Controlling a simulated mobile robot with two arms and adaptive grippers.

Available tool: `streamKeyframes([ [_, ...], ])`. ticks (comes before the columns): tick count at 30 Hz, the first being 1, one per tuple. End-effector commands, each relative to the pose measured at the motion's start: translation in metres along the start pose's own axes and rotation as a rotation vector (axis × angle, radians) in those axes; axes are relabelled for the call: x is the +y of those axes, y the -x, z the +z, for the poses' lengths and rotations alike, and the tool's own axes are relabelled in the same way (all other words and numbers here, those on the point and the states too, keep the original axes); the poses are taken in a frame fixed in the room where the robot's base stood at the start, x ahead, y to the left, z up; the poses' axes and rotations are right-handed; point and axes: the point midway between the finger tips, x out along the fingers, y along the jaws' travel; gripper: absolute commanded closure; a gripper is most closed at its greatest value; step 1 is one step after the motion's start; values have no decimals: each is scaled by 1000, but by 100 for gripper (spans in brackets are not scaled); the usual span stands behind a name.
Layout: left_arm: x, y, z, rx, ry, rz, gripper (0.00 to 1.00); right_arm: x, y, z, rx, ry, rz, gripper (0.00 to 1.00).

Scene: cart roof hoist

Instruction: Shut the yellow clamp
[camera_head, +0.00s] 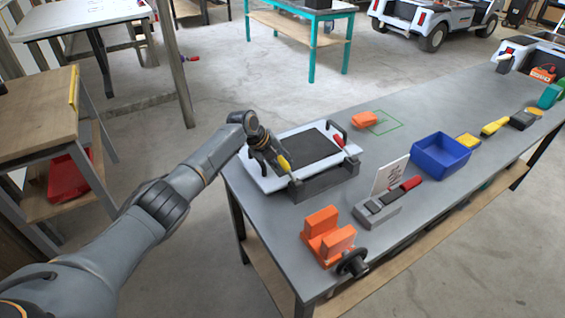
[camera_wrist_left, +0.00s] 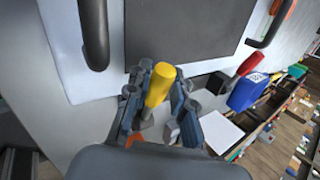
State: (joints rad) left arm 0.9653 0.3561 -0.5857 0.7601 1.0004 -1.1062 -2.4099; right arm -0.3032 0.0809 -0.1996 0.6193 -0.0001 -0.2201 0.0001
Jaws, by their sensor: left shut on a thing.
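The yellow clamp (camera_head: 284,163) is at the near edge of a white panel (camera_head: 262,177) with a dark middle, on the grey workbench. Its yellow handle (camera_wrist_left: 158,84) stands up between the fingers of my left gripper (camera_wrist_left: 160,96) in the left wrist view. My left gripper (camera_head: 267,157) is shut on this handle. The fingers and palm hide the clamp's base and much of its lower part, so I cannot tell how its jaw sits on the panel. My right gripper is in neither view.
A red-handled clamp (camera_head: 339,140) is at the panel's right side. Black handles rise from the panel (camera_wrist_left: 94,35). An orange vise (camera_head: 327,236), a grey device with a card (camera_head: 378,209), and a blue bin (camera_head: 440,157) stand to the right. Bare bench lies around the orange block (camera_head: 364,119).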

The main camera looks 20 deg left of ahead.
Motion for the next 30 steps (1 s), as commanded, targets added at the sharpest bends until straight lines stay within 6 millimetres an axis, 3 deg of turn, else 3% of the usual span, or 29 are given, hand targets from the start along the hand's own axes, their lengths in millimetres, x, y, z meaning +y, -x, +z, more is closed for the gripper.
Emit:
streamKeyframes([
  [5, 2, -1, -1, 3, 4, 4, 100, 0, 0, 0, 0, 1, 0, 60],
  [6, 2, -1, -1, 3, 4, 4, 70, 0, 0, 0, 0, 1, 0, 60],
  [9, 2, -1, -1, 2, 3, 3, 53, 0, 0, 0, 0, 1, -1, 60],
  [20, 0, 2, 0, 1, 1, 0, 53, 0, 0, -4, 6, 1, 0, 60],
  [26, 1, 26, 1, -1, -1, 0, 53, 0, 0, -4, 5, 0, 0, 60],
  [30, 1, 55, 1, -2, -2, 0, 53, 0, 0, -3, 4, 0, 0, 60],
])
